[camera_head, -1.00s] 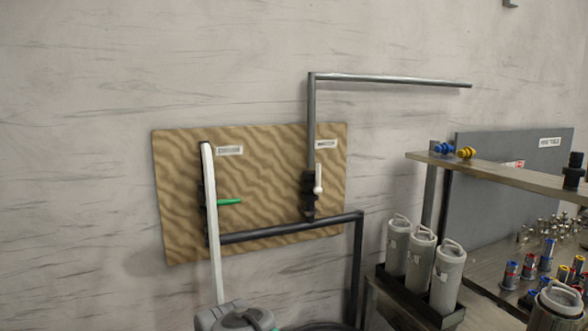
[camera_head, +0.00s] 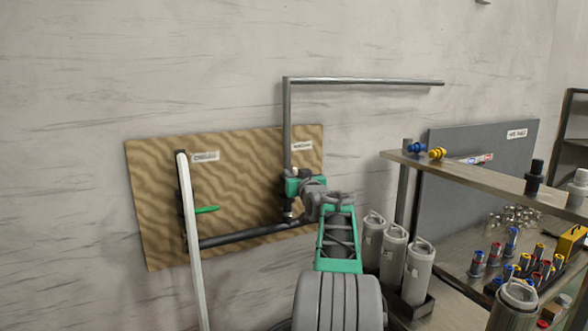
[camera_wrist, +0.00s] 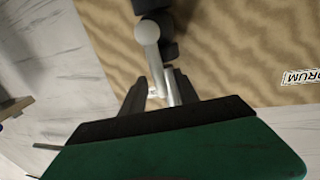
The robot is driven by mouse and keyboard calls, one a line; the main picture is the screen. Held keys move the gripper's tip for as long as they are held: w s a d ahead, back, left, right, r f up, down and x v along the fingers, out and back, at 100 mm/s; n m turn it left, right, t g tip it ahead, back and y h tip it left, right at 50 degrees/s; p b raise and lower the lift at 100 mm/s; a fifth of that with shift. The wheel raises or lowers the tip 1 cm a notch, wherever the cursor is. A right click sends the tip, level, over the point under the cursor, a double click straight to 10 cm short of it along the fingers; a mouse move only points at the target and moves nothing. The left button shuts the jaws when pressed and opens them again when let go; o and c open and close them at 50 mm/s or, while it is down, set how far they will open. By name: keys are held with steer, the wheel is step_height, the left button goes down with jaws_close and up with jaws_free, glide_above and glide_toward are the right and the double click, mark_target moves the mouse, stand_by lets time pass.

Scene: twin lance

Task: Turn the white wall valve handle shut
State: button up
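The white valve handle (camera_wrist: 148,42) shows in the wrist view, with its round end at the top and its shaft running down between my two fingers. It is fixed to a dark valve body (camera_wrist: 168,48) on the tan wavy-patterned board (camera_wrist: 235,45). My gripper (camera_wrist: 156,82) has its dark fingers apart, one on each side of the handle's lower part, with what looks like a gap beside it. In the head view my gripper (camera_head: 300,187) is at the board's right side and hides most of the white handle and its valve.
A second valve with a green handle (camera_head: 207,209) sits left on the board (camera_head: 150,200), behind a tall white pipe (camera_head: 196,255). A dark horizontal pipe (camera_head: 235,236) crosses below. A shelf (camera_head: 470,181) and grey canisters (camera_head: 418,265) stand at right.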

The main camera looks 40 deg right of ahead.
steer(key=shift+w+d, duration=0.15)
steer(key=shift+w, duration=0.25)
jaws_close()
stand_by(1.2)
